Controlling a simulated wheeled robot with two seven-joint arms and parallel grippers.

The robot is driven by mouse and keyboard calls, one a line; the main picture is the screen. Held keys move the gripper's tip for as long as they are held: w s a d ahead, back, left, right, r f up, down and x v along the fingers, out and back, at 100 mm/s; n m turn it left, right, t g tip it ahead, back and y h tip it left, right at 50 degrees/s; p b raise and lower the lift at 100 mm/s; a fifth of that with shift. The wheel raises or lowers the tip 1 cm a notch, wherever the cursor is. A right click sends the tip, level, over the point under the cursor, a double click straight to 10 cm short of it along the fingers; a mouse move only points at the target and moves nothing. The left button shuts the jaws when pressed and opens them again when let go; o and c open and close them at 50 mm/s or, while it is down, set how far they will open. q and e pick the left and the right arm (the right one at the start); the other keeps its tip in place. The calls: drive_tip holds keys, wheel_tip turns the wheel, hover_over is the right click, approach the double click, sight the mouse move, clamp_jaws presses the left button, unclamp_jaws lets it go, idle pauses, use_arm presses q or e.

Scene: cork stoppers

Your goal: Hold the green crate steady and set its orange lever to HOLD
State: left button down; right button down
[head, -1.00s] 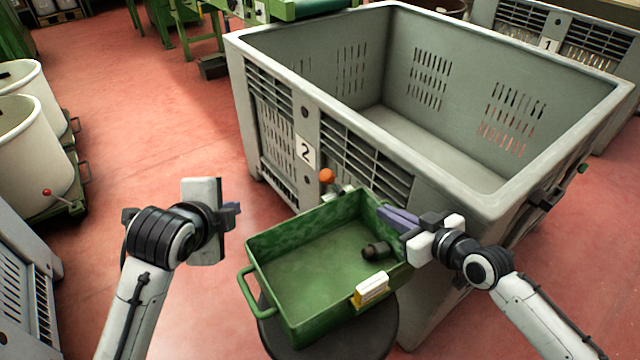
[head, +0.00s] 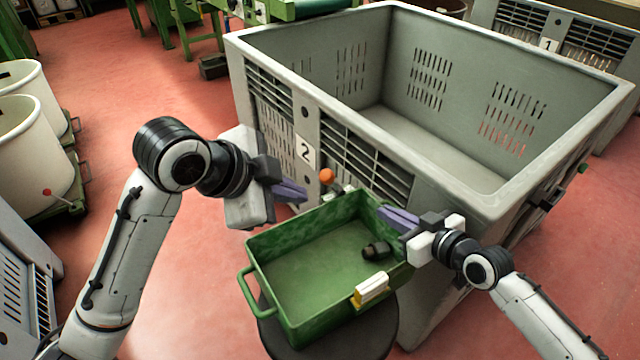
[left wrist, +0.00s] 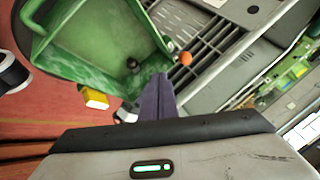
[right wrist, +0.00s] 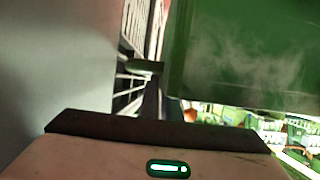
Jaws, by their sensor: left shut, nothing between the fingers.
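The green crate (head: 270,290) sits on a dark round stand, its inside facing up. The lever's orange knob (head: 327,175) stands beyond the crate's back rim; it also shows in the left wrist view (left wrist: 185,58). The lever's markings are too small to read. My left gripper (head: 303,194) is shut and empty, just left of the knob and apart from it. My right gripper (head: 383,212) is at the crate's right side, its fingers close together on a green bar (right wrist: 145,67) beside the crate wall; their tips are partly hidden.
A dark knob-like piece (head: 377,250) is inside the crate, and a yellow and white block (head: 371,289) is on its near right wall. A large grey bin (head: 440,170) marked 2 stands close behind. Red floor is free at the left; white tubs (head: 35,150) stand beyond.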

sight(327, 177)
use_arm(q)
drive_tip(key=w+d+f, duration=0.4)
drive_tip(key=w+f, duration=0.2)
drive_tip(key=w, duration=0.2)
drive_tip(key=shift+w+d+f, duration=0.25)
drive_tip(key=shift+w+f, duration=0.1)
drive_tip(key=shift+d+r, duration=0.1)
drive_tip(key=shift+w+d+r, duration=0.1)
drive_tip(key=shift+w+d, duration=0.05)
drive_tip(key=shift+d, duration=0.05)
